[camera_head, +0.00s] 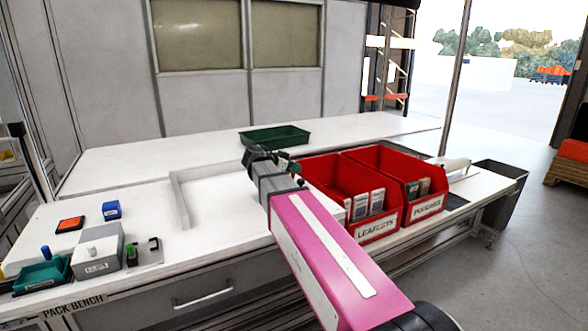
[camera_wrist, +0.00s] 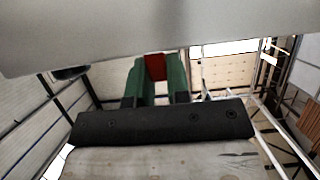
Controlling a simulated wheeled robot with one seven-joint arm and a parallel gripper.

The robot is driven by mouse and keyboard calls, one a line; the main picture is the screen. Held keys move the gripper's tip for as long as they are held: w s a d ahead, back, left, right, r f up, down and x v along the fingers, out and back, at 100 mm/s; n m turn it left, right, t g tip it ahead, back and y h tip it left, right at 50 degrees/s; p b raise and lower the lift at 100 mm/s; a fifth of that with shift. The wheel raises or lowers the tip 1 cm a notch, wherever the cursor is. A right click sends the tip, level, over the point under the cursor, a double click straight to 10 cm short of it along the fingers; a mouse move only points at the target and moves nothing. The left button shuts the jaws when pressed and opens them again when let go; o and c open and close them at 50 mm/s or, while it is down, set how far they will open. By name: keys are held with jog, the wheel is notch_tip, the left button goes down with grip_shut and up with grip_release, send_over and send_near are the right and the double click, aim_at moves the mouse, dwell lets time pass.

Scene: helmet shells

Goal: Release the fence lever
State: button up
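My gripper (camera_head: 287,167) is at the end of my magenta arm, above the middle of the pack bench. Its two green fingers also show in the wrist view (camera_wrist: 156,84), with a narrow gap between them. A dark red patch (camera_wrist: 155,67) fills the upper part of that gap; I cannot tell whether it is held or lies behind. A low white L-shaped fence (camera_head: 181,203) stands on the bench to the left of my gripper. I cannot make out its lever in either view; my arm hides part of the bench.
Two red bins, labelled leaflets (camera_head: 376,228) and pouches (camera_head: 428,205), stand close to the right of my arm. A green tray (camera_head: 274,136) sits behind my gripper. A grey box (camera_head: 97,251), a blue block (camera_head: 112,210) and a teal tray (camera_head: 42,275) are at the left.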

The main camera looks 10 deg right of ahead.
grip_shut()
jog(key=shift+s+a+h, duration=0.15)
jog(key=shift+a+h, duration=0.25)
jog(key=shift+h, duration=0.3)
jog(key=o, duration=0.6)
grip_release()
jog(key=v, duration=1)
jog(key=shift+s+a+r, duration=0.1)
jog(key=shift+s+a, duration=0.15)
jog(key=shift+a, duration=0.1)
